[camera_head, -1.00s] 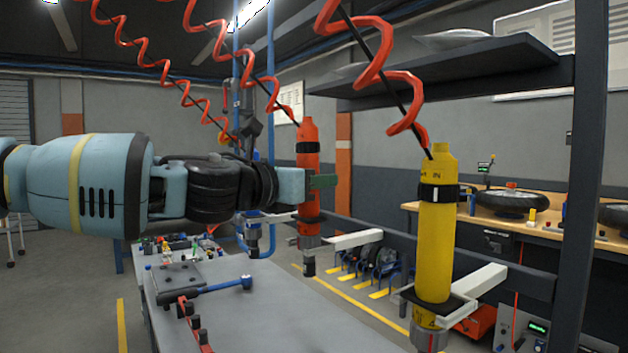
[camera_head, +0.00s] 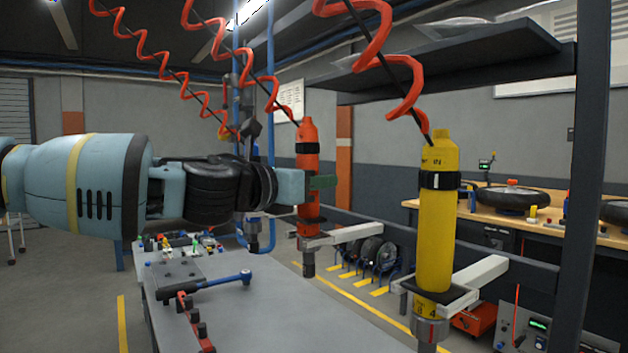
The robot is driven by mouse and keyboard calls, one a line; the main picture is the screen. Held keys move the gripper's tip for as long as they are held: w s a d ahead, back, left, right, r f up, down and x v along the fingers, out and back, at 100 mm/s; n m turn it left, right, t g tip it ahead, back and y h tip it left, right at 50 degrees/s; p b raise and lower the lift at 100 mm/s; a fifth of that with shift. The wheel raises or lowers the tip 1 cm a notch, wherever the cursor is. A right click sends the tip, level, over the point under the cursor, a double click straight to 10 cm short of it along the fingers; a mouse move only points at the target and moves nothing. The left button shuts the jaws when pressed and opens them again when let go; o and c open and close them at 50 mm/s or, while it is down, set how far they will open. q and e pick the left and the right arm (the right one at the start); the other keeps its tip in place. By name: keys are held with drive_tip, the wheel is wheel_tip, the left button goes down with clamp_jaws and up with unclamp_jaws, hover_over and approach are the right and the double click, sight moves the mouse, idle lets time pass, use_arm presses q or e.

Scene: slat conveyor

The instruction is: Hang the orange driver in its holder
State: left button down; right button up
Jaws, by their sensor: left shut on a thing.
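The orange driver (camera_head: 308,222) hangs upright on a red coiled hose, with a black band near its top. My left gripper (camera_head: 320,182) comes in from the left and is shut on its body below the band. A white bracket arm (camera_head: 362,232) of the holder reaches from the dark rail to the driver's lower part. The driver's lower end shows below the bracket's height. I cannot tell whether the driver sits inside the holder's ring or in front of it. My right gripper is not in view.
A yellow driver (camera_head: 436,240) stands upright in a similar holder (camera_head: 480,280) to the right, under its own red hose. A grey workbench (camera_head: 270,318) with a blue-handled tool (camera_head: 222,283) lies below. A dark post (camera_head: 588,180) and shelf (camera_head: 450,65) bound the right side.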

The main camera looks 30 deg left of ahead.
use_arm(q)
drive_tip(key=shift+f+b, duration=0.75)
drive_tip(key=shift+f, duration=0.2)
idle(0.7)
drive_tip(key=shift+d, duration=0.1)
idle(0.4)
drive_tip(key=shift+f, duration=0.35)
idle(0.8)
drive_tip(key=c, duration=1)
unclamp_jaws()
drive_tip(key=shift+o, duration=0.4)
drive_tip(key=shift+f, duration=0.1)
